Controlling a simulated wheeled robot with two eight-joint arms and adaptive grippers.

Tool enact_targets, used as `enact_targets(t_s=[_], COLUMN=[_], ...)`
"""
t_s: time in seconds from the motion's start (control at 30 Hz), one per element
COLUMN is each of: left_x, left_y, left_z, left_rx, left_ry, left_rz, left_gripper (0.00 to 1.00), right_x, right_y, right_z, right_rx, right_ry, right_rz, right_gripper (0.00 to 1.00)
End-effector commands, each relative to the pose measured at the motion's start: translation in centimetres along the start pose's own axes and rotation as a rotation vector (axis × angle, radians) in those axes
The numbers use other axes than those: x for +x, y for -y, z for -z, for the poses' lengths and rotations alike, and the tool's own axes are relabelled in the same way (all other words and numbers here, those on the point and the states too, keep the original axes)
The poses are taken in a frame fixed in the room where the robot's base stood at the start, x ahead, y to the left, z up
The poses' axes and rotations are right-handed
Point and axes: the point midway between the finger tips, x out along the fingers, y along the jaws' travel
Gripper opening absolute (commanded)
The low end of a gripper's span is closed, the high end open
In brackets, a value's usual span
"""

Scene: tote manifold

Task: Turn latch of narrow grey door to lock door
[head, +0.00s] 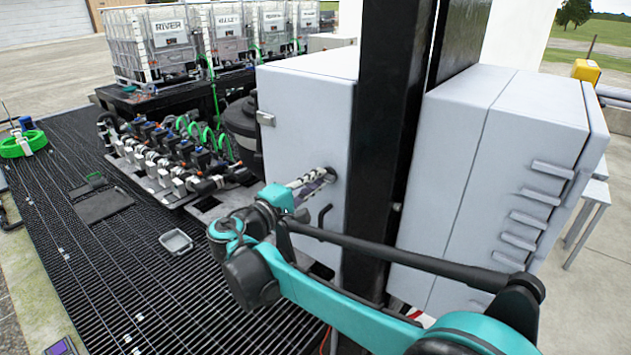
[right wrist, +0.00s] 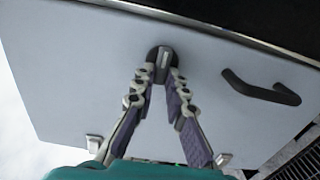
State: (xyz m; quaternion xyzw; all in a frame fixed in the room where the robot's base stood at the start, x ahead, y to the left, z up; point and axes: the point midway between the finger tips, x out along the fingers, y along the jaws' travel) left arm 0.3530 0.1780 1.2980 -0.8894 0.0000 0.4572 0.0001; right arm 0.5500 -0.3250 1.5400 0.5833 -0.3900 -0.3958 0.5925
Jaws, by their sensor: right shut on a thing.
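The narrow grey door (head: 290,130) is the front of the grey cabinet left of the black post, and it appears closed. It also fills most of the right wrist view (right wrist: 90,65). Its latch (right wrist: 162,56) is a dark round piece with a lighter bar in the middle. In the head view, the latch is mostly hidden by my fingertips. A black bent handle (head: 325,214) sits below the latch and also shows in the right wrist view (right wrist: 262,91). My left gripper is out of view.
A wider grey cabinet (head: 470,150) with several handle bars stands right of the black post (head: 388,120). Pipes and valves (head: 165,150) sit left of the door. A small grey tray (head: 176,241) lies on the black grating (head: 110,260), which is mostly clear.

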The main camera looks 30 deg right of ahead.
Motion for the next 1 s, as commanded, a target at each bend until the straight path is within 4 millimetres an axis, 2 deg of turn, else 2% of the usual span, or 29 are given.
enact_targets(t_s=[0.23, 0.27, 0.3, 0.33, 0.7, 0.87, 1.0], left_x=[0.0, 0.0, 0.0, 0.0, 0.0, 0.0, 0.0], left_y=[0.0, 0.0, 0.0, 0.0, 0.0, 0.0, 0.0], left_z=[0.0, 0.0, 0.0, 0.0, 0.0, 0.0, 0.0], left_rx=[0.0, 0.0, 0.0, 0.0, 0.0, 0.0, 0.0], left_ry=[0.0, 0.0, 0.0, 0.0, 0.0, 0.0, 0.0], left_rz=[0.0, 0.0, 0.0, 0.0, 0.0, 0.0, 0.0], left_gripper=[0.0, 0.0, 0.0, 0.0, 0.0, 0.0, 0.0], right_x=[0.0, 0.0, 0.0, 0.0, -0.5, -3.0, -6.2], right_y=[0.0, 0.0, 0.0, 0.0, 0.0, 0.0, 0.0], right_z=[0.0, 0.0, 0.0, 0.0, 0.1, 0.1, 0.2], right_rx=[-0.001, -0.001, -0.001, -0.001, 0.0, 0.0, 0.0], right_ry=[-0.001, -0.001, -0.001, -0.001, -0.002, -0.006, -0.006], right_rz=[0.0, 0.0, 0.001, 0.001, 0.0, 0.0, 0.0], right_gripper=[0.0, 0.18, 0.28, 0.34, 0.34, 0.34, 0.34])
